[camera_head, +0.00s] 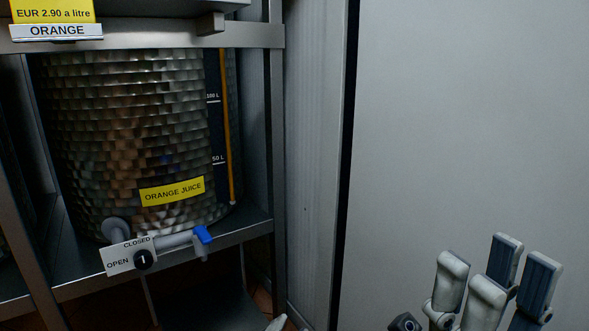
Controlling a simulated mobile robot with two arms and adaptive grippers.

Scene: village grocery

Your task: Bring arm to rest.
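My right gripper (494,268) is at the bottom right, pointing up in front of a plain pale grey surface. Its pale fingers and dark pads stand apart with nothing between them, so it is open and empty. It touches nothing that I can see. The rest of the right arm is mostly below the picture. My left gripper is not recognisable in this view.
A metal orange juice tank (130,130) stands on a metal rack (276,130) at left. Its tap with blue tip (202,234) sticks out near an OPEN/CLOSED sign (120,258). The pale panel (460,120) fills the right. A small pale thing (277,323) at the bottom edge is unclear.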

